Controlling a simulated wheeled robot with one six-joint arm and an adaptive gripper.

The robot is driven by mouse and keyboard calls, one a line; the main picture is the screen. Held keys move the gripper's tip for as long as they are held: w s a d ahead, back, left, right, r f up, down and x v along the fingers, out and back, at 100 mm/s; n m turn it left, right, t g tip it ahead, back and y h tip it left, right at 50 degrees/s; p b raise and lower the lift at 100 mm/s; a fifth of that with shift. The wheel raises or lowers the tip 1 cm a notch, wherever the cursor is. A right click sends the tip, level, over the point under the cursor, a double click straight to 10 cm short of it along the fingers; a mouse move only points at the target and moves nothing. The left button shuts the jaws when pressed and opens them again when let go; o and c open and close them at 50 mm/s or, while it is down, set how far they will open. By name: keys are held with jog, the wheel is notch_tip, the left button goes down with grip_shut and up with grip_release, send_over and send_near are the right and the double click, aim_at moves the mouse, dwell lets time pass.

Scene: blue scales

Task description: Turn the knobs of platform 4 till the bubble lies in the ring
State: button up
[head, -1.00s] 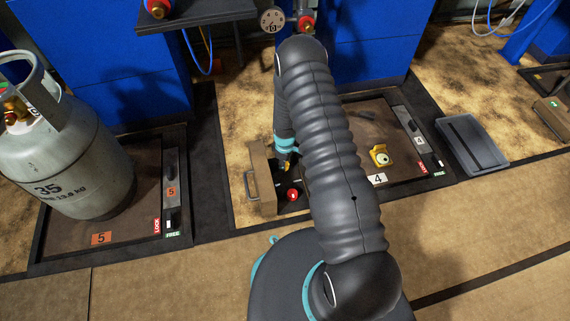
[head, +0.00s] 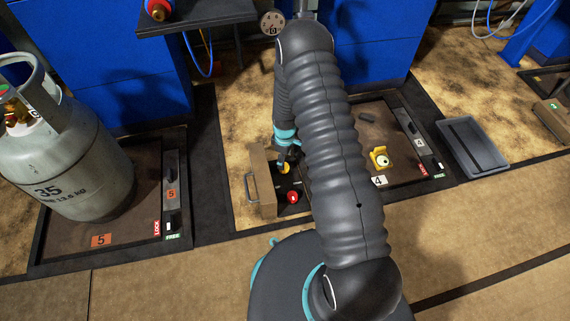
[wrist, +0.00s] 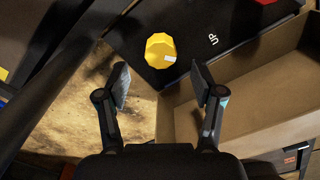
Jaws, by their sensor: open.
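Platform 4 (head: 402,172) lies behind my arm and is partly hidden by it. A yellow level (head: 380,157) with a small round vial sits on it, near the "4" label (head: 379,181). Whether the bubble is in the ring is too small to tell. A yellow knob (head: 285,168) and a red knob (head: 292,197) sit at the platform's left, beside an open tan box with a handle. My gripper (wrist: 162,78) is open and empty. In the wrist view, the yellow knob (wrist: 160,47) shows just beyond the fingertips, on a dark panel marked "UP"; I see no contact.
The tan box (wrist: 262,100) has raised walls just right of my fingers. A gas cylinder (head: 75,150) stands on platform 5 (head: 140,225) at left. A grey tray (head: 480,165) lies right of platform 4. Blue cabinets stand behind.

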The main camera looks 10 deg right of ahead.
notch_tip(320, 180, up, 6)
jog(key=shift+r, duration=0.25)
dwell(0.5)
